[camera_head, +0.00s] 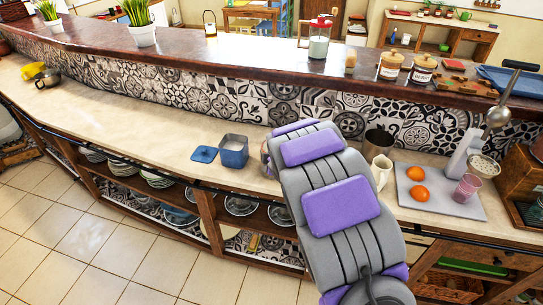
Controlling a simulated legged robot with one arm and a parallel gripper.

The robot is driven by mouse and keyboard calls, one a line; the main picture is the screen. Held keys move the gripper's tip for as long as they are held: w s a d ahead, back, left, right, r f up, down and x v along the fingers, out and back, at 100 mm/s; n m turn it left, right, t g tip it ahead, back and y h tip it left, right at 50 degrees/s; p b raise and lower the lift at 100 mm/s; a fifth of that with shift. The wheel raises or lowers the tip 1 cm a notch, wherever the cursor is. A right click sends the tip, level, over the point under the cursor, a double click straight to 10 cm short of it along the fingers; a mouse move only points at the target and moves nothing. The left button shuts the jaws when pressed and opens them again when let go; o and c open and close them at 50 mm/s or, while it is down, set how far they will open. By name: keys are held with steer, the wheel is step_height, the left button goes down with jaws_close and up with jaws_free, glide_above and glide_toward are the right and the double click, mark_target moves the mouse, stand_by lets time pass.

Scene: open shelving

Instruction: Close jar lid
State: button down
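A blue square jar (234,158) stands upright on the beige counter, left of my arm. Its top is open and shows a whitish inside. A flat blue lid (204,154) lies on the counter just left of the jar, apart from it. My grey and purple arm reaches up through the middle of the picture toward the counter. My gripper is hidden behind the arm, so its fingers and anything in them cannot be seen.
Right of my arm are a dark metal pot (379,142), a cream mug (382,170) and a grey tray (446,206) with two oranges. The tiled backsplash (200,86) rises behind the counter to a raised bar top. The counter left of the lid is mostly clear.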

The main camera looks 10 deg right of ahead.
steer(key=shift+s+f, duration=0.1)
steer(key=shift+f, duration=0.15)
steer(key=c, duration=1.3)
jaws_free()
steer(key=shift+c, duration=0.2)
steer(key=shift+r, duration=0.15)
steer(key=p+v, duration=0.3)
steer(key=v, duration=1.4)
steer(key=shift+p, duration=0.3)
steer(key=shift+r, duration=0.1)
